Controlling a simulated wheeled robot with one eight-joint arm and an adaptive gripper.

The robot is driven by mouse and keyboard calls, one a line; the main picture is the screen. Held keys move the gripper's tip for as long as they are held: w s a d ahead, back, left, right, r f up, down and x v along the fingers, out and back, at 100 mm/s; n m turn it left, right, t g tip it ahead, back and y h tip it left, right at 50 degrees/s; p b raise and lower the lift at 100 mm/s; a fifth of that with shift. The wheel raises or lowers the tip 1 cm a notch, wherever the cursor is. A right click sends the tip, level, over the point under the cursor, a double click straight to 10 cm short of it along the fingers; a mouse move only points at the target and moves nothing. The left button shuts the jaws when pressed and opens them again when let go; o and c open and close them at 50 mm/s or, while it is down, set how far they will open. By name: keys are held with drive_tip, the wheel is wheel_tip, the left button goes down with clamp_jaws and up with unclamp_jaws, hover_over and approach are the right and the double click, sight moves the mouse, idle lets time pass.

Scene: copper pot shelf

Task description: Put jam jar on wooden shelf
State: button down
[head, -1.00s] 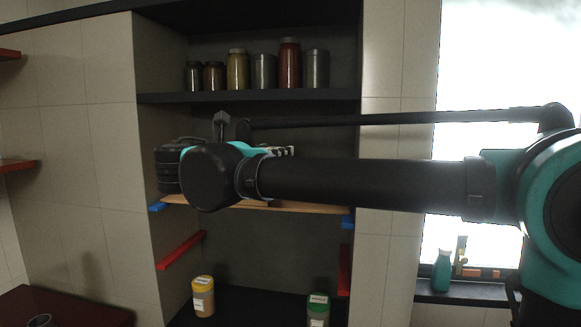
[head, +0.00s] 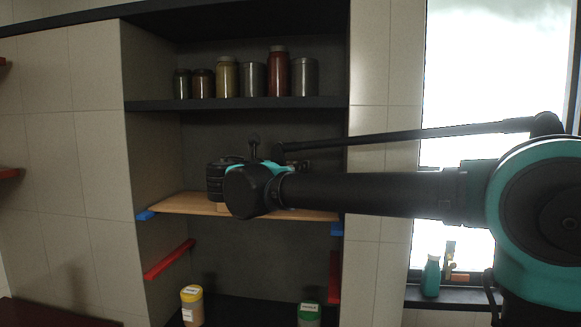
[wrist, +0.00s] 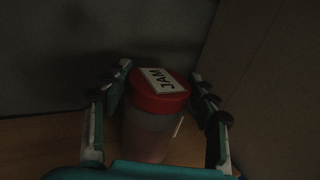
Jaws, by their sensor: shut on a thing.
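The jam jar (wrist: 150,130) has a red lid (wrist: 160,92) with a white label reading JAM. In the wrist view it stands between the two fingers of my gripper (wrist: 162,78), which is shut on it. In the head view my arm's end hides the jar and the fingers. The wooden shelf (head: 178,204) is a light plank across the alcove, with my arm's end in front of and over it. Wood also shows around the jar in the wrist view (wrist: 40,145). I cannot tell whether the jar's base touches the wood.
Several jars and canisters (head: 227,78) stand on the dark upper shelf (head: 235,103). Blue brackets (head: 146,215) sit under the wooden shelf's ends, with red rails (head: 170,258) lower down. A yellow jar (head: 191,306) and a green-lidded jar (head: 310,314) stand below. The plank's left part looks clear.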

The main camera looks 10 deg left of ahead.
drive_tip(key=shift+f, duration=0.25)
drive_tip(key=shift+c, duration=2.3)
unclamp_jaws()
drive_tip(key=shift+s+a, duration=0.15)
drive_tip(key=shift+s, duration=0.15)
drive_tip(key=v, duration=1.1)
drive_tip(key=shift+s, duration=0.2)
